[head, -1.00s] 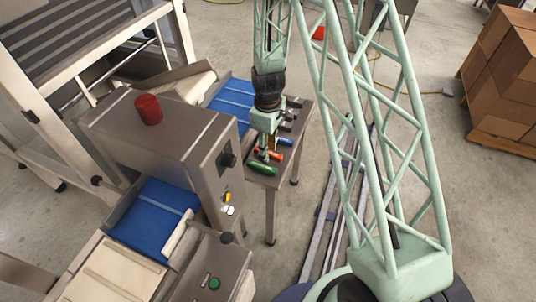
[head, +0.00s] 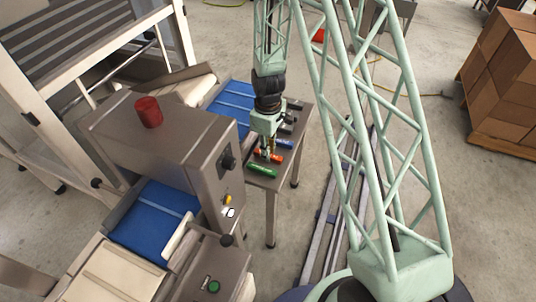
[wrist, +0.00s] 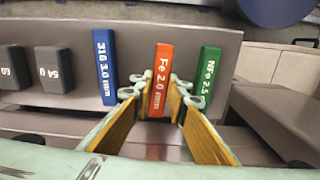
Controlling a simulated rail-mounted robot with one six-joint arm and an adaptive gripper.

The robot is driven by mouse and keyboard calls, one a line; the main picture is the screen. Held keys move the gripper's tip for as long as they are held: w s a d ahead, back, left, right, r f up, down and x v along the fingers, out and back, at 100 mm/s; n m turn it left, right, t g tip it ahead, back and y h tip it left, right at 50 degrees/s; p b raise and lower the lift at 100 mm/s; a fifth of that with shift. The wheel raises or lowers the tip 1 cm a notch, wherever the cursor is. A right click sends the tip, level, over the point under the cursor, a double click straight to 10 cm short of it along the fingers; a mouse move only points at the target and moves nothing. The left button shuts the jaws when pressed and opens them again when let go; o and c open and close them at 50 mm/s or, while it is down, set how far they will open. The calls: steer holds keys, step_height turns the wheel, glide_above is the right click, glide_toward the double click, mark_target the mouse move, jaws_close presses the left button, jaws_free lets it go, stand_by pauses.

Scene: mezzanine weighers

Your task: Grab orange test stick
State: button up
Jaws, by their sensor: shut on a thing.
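The orange test stick (wrist: 160,80), marked "Fe 2.0", stands between the fingers of my gripper (wrist: 158,95) in the wrist view, and the fingers are shut on it. In the head view the orange stick (head: 276,158) shows partly behind my gripper (head: 263,155), at the small side table. The blue stick (wrist: 105,65), marked "316 3.0 mm", is to its left and the green stick (wrist: 205,72) is to its right, both apart from the fingers.
Grey weight blocks (wrist: 54,68) sit further left on the table (wrist: 140,25). The grey detector housing (head: 160,140) with a red lamp (head: 148,110) stands left of the table. A blue conveyor belt (head: 232,103) runs close behind. Stacked cartons (head: 505,85) are at the far right.

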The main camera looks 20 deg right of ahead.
steer(key=shift+r, duration=0.1)
steer(key=shift+s+r+p, duration=0.1)
steer(key=shift+r+p, duration=0.35)
steer(key=shift+r, duration=1.3)
steer(key=s+d+r, duration=0.1)
steer(key=s, duration=1.4)
steer(key=shift+s+r+p, duration=0.15)
steer(key=shift+s+p, duration=0.25)
steer(key=shift+w, duration=0.1)
